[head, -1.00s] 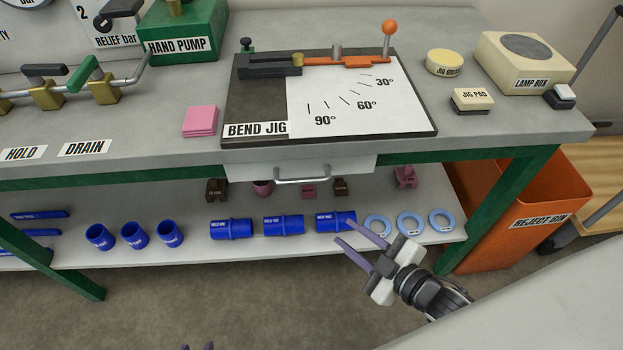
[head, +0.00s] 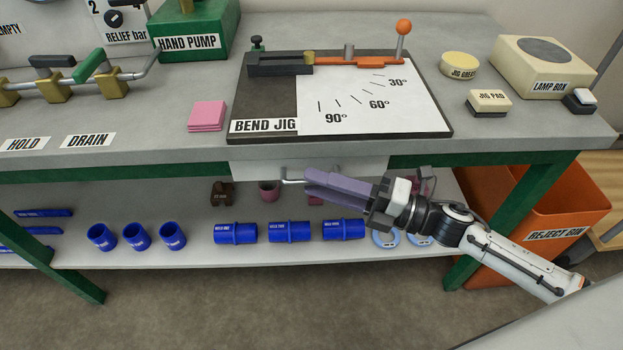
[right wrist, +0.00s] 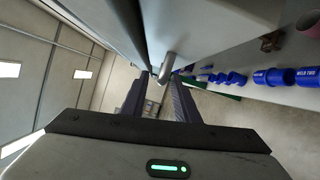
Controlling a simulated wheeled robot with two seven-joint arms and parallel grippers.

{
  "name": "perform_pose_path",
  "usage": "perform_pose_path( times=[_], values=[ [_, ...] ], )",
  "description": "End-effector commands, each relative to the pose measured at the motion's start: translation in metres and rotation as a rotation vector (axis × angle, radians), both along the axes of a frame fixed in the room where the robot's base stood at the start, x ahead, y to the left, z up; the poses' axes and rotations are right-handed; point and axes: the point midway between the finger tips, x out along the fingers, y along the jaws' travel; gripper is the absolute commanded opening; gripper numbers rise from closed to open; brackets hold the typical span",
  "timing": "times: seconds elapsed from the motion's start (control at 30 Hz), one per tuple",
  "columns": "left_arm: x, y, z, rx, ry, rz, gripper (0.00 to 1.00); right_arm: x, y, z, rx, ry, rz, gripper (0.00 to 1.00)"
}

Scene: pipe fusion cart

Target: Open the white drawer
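The white drawer (head: 258,171) hangs under the bench top below the bend jig and looks closed. The left end of its metal bar handle (head: 291,181) shows; the rest is hidden behind my right gripper (head: 307,184). That gripper reaches in from the right, with its purple fingers in front of the drawer. In the right wrist view the fingers (right wrist: 158,75) stand apart with a gap between them. The handle (right wrist: 169,66) shows near the fingertips there; I cannot tell whether they touch. My left gripper is not in view.
The bend jig (head: 265,95) lies on the bench above the drawer. The shelf below holds blue sleeves (head: 290,231), several blue cups (head: 136,236) and rings. An orange reject bin (head: 560,215) and a green bench leg (head: 520,215) stand at the right.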

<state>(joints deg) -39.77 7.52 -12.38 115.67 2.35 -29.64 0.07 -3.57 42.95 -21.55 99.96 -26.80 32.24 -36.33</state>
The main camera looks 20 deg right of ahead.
Motion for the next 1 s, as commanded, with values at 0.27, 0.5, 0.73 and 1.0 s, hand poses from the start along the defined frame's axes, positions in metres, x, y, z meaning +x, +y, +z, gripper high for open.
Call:
perform_pose_path(
  times=[0.27,0.5,0.73,1.0],
  values=[
    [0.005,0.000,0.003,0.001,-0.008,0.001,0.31,0.013,0.016,0.001,0.001,0.002,-0.001,0.28],
    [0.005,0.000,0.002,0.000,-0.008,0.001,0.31,0.013,0.016,0.001,0.001,0.003,-0.001,0.26],
    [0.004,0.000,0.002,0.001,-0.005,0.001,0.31,0.013,0.016,0.001,0.001,0.003,-0.002,0.00],
    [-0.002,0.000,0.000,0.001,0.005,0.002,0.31,0.010,0.020,0.001,0.002,0.003,0.005,0.00]
  ],
)
